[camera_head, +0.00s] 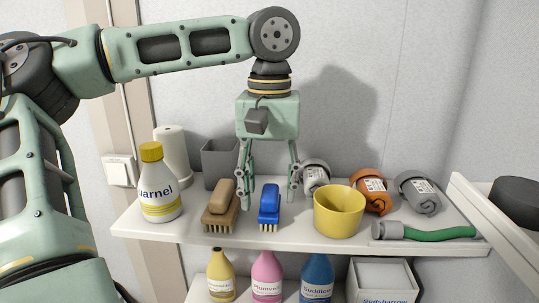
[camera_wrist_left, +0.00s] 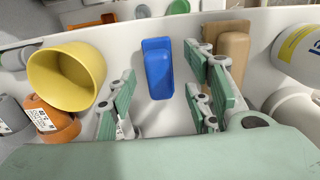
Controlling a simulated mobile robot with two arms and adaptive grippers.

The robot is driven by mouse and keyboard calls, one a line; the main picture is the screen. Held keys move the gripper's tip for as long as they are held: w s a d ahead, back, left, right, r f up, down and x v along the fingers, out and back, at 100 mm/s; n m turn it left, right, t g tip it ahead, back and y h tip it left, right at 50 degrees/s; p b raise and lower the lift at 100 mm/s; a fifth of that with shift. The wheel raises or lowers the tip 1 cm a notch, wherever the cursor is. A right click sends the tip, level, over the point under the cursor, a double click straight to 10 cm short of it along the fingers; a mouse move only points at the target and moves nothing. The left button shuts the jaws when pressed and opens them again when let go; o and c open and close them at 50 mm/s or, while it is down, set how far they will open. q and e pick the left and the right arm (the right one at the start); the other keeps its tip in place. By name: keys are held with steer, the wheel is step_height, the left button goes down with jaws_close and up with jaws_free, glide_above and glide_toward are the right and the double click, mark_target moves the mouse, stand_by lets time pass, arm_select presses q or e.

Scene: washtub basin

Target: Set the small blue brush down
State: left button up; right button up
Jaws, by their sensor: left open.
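The small blue brush (camera_head: 269,203) lies on the upper white shelf (camera_head: 279,230), between a brown brush (camera_head: 220,206) and a yellow cup (camera_head: 339,211). In the left wrist view the blue brush (camera_wrist_left: 158,69) shows between and beyond the fingers. My left gripper (camera_head: 268,203) is open and points down over the shelf, its fingers spread to either side of the blue brush. The fingers look apart from the brush and it seems to rest on the shelf. The brown brush (camera_wrist_left: 231,48) is close beside one finger in the left wrist view. My right gripper is not in view.
On the shelf stand a yellow-capped bottle (camera_head: 159,184), a white roll (camera_head: 173,152), a grey box (camera_head: 219,161) and rolled cloths (camera_head: 372,190). A green-hosed nozzle (camera_head: 425,233) lies at right. Bottles (camera_head: 267,277) and a white box (camera_head: 382,282) stand below. The yellow cup is close by.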

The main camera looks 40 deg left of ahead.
mark_target(270, 191)
arm_select(q)
step_height(270, 191, up, 10)
steer(key=shift+b, duration=0.4)
steer(key=shift+f, duration=0.1)
